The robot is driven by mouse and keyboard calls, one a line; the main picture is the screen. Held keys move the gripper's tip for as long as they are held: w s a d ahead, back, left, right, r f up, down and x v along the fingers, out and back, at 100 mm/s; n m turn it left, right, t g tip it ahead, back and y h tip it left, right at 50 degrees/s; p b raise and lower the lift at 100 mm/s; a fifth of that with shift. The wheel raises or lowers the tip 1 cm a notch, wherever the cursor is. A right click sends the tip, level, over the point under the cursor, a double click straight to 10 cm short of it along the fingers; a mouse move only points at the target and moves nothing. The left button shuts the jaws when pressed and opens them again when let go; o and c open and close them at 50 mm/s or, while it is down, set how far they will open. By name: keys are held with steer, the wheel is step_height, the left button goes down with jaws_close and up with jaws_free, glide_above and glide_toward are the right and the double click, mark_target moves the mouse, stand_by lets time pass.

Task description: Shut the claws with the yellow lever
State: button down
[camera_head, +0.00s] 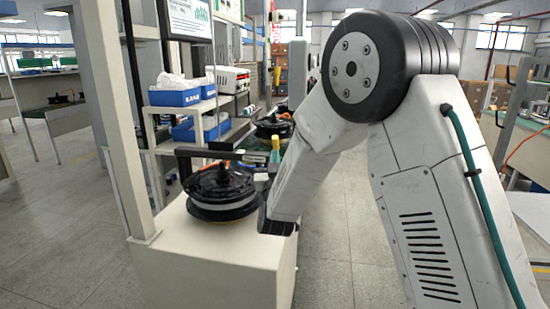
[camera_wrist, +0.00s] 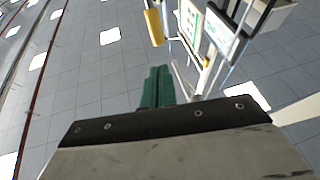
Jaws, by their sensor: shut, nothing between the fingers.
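The yellow lever (camera_wrist: 154,27) shows in the wrist view as a rounded yellow grip, just beyond and slightly left of my fingertips. In the head view a small yellow tip (camera_head: 276,142) shows right above my fingers, probably the same lever. My gripper (camera_wrist: 159,68) has its two green fingers side by side, shut and empty. In the head view my gripper (camera_head: 274,154) points up at the right of the round black hub motor (camera_head: 222,188). I cannot tell whether the fingers touch the lever. The claws cannot be made out clearly.
The motor sits on a white pedestal (camera_head: 205,262). A dark bar (camera_head: 208,152) stretches above it. A pale post (camera_head: 113,110) stands at left. Shelves with blue bins (camera_head: 175,98) stand behind. Floor (camera_head: 60,230) at left is clear.

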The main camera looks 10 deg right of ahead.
steer(key=s+a+f, duration=0.1)
steer(key=s+f, duration=0.4)
steer(key=f, duration=0.1)
